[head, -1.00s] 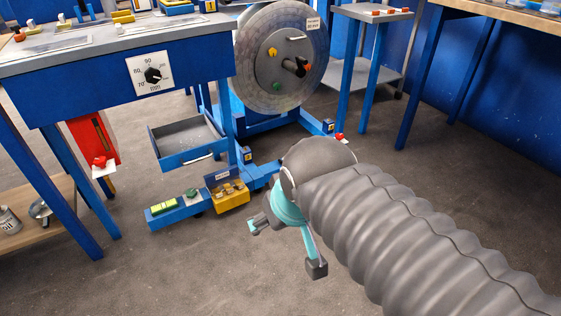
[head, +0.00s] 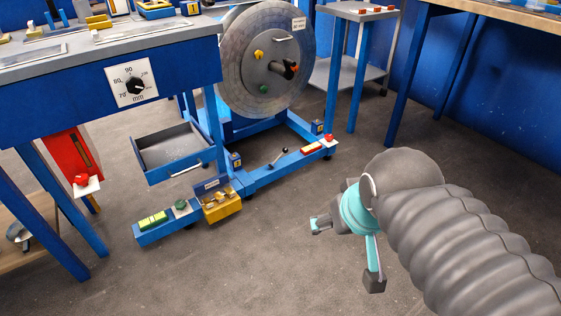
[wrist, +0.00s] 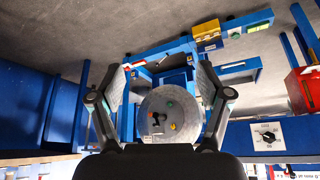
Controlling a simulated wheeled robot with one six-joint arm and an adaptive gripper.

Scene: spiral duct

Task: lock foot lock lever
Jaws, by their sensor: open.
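A small lever with a dark knob (head: 279,157), which looks like the foot lock lever, stands tilted on the blue floor beam (head: 262,178) of the drum stand. It is small in the wrist view (wrist: 163,58), beyond the fingers, and its exact angle is hard to read. My gripper (head: 318,225) is in front and to the right of the lever in the head view, apart from it. In the wrist view my gripper (wrist: 160,85) has its two fingers spread wide with nothing between them.
A red pedal (head: 311,149) and a red knob (head: 329,138) sit farther along the beam. A yellow box (head: 221,205) and a green block (head: 153,220) are at its near end. An open drawer (head: 172,150) juts out at left. The floor between is clear.

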